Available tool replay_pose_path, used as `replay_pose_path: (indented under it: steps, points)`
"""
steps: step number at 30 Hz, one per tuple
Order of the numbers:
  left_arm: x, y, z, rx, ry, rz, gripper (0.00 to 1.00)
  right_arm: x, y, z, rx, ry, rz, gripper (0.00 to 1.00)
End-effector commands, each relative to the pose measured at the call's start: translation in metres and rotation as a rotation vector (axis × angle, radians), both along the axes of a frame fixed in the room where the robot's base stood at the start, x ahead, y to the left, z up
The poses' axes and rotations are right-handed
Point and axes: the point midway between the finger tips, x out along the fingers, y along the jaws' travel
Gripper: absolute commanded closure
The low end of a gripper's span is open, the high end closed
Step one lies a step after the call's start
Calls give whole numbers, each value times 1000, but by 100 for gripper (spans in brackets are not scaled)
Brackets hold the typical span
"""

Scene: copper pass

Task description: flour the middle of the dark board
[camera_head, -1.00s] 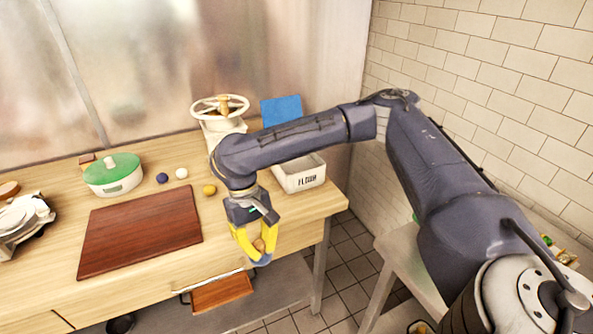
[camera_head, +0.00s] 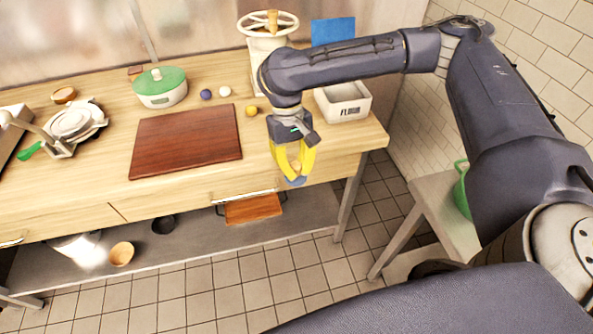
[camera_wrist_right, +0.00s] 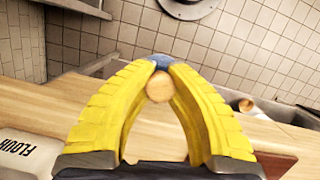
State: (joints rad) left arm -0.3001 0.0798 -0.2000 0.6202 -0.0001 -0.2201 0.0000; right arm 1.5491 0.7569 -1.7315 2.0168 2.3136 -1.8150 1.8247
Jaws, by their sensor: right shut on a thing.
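The dark board (camera_head: 185,142), a reddish-brown slab, lies flat on the wooden table, and no white shows on it. My right gripper (camera_head: 294,178) points down just off the table's front edge, right of the board. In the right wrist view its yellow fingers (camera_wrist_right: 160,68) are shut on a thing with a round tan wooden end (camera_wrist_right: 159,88). My left gripper is out of view.
A green-lidded pot (camera_head: 160,88) and several small balls, one yellow (camera_head: 251,111), sit behind the board. A white-wheeled press (camera_head: 268,55) stands at the back.

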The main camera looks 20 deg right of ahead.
Motion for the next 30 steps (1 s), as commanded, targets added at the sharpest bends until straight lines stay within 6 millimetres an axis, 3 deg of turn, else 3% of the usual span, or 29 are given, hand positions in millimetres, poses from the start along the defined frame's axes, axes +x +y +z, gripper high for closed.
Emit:
replay_pose_path:
  steps: [7, 14, 21, 30]
  points:
    - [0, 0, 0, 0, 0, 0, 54, 58, -15, 13, 0, 0, -162, 100]
    - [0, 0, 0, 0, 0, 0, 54, 128, -54, 32, 1, 4, -419, 100]
    - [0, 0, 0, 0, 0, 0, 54, 189, -115, 53, 4, 7, -726, 100]
    - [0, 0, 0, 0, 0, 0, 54, 237, -211, 75, 7, 12, -1147, 100]
